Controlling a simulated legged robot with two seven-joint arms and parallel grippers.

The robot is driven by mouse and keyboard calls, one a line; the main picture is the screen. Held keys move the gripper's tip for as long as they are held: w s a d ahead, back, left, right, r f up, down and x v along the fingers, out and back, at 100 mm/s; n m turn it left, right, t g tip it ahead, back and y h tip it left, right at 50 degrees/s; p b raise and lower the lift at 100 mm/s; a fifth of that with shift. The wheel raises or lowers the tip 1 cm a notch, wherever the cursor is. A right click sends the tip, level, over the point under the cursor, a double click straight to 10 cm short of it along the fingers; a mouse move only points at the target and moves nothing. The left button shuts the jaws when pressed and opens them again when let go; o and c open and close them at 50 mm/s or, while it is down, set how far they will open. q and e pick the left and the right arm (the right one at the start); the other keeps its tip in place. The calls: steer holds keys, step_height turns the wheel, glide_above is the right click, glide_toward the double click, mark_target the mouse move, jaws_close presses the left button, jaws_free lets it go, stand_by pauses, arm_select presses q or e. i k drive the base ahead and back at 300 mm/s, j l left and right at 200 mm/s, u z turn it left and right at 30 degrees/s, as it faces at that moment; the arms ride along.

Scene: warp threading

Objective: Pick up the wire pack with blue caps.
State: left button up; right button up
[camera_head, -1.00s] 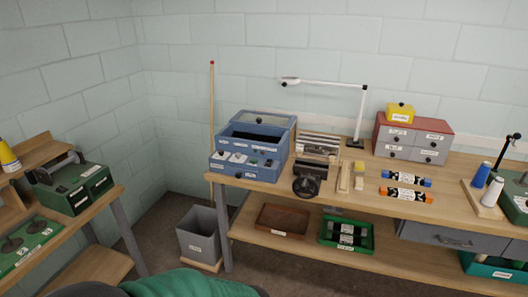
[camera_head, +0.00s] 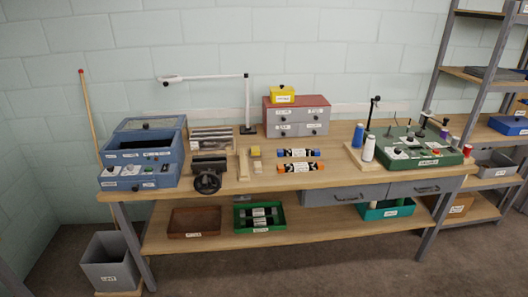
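The wire pack with blue caps (camera_head: 298,153) lies on the wooden workbench (camera_head: 225,178), near its middle. It is a dark bundle with a pale label and a blue cap at each end. A similar pack with orange caps (camera_head: 300,167) lies parallel to it, just in front and apart from it. Neither of my grippers is in view.
Left of the packs are a blue toolbox (camera_head: 142,155), a dark vise-like device (camera_head: 208,174) and wooden blocks (camera_head: 243,164). Behind stands a red-grey drawer unit (camera_head: 297,118). Thread spools (camera_head: 368,149) and a green box (camera_head: 412,145) stand right. A grey bin (camera_head: 109,262) is on the left.

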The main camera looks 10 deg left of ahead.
mark_target(282, 153)
steer(key=i+z, duration=0.3)
steer(key=z, duration=0.15)
steer(key=i+j+z, duration=0.15)
steer(key=z, duration=0.25)
steer(key=i+j+z, duration=0.35)
steer(key=i+j, duration=1.7)
steer(key=i, duration=0.05)
